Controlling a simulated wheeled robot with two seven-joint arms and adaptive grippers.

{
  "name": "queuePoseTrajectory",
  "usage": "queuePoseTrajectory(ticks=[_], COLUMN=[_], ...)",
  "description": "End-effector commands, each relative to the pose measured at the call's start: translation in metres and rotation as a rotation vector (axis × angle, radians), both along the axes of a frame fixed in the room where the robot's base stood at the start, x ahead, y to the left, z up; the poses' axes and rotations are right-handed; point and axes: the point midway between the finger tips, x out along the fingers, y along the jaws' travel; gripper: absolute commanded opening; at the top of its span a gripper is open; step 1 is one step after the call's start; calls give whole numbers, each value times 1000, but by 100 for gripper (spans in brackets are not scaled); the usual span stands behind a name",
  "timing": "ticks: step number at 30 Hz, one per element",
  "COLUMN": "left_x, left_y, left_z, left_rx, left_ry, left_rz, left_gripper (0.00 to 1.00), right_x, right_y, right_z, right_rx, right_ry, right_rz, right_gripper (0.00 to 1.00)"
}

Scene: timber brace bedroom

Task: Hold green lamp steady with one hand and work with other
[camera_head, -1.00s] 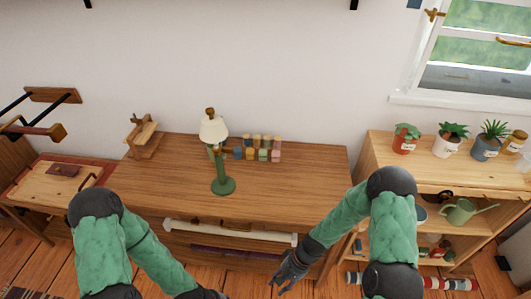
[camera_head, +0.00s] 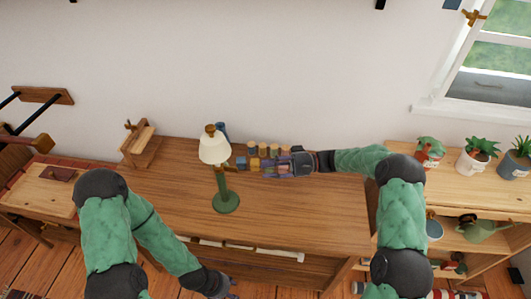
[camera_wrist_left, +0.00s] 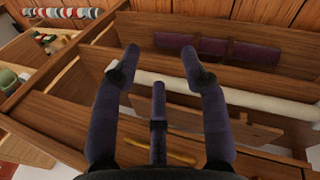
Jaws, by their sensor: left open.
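The green lamp (camera_head: 226,203) stands upright on the wooden table, with a cream shade and a round green base. My right gripper (camera_head: 279,166) is over the table to the right of the lamp, apart from it, in front of the small jars; whether its fingers are open is unclear. My left gripper (camera_head: 230,287) is low in front of the table's front edge, below the lamp in the picture. In the left wrist view its fingers (camera_wrist_left: 160,65) are spread and empty, facing the shelf space under the tabletop. The lamp is not in that view.
Several small coloured jars (camera_head: 258,150) stand at the table's back, partly hidden by my right gripper. A wooden stand (camera_head: 142,145) is at the table's back left. A shelf with potted plants (camera_head: 474,158) is at the right.

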Motion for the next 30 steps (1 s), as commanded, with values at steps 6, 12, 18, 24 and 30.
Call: queuePoseTrajectory(ticks=[6,12,18,24,30], left_x=[-3,-22,-62,-86,-77], left_y=[0,10,12,-9,-39], left_z=[0,-4,-1,16,40], left_rx=[0,14,-2,-97,-270], left_ry=[9,138,434,730,986], left_rz=[4,115,383,686,998], left_gripper=[73,73,73,73,73], right_x=[1,1,1,1,1], right_y=[-1,-1,-1,-1,-1], right_z=[3,3,3,2,2], right_rx=[9,6,6,5,5], right_ry=[-6,-5,-5,-5,-5], right_rz=[0,0,0,0,0], right_gripper=[39,39,39,39,39])
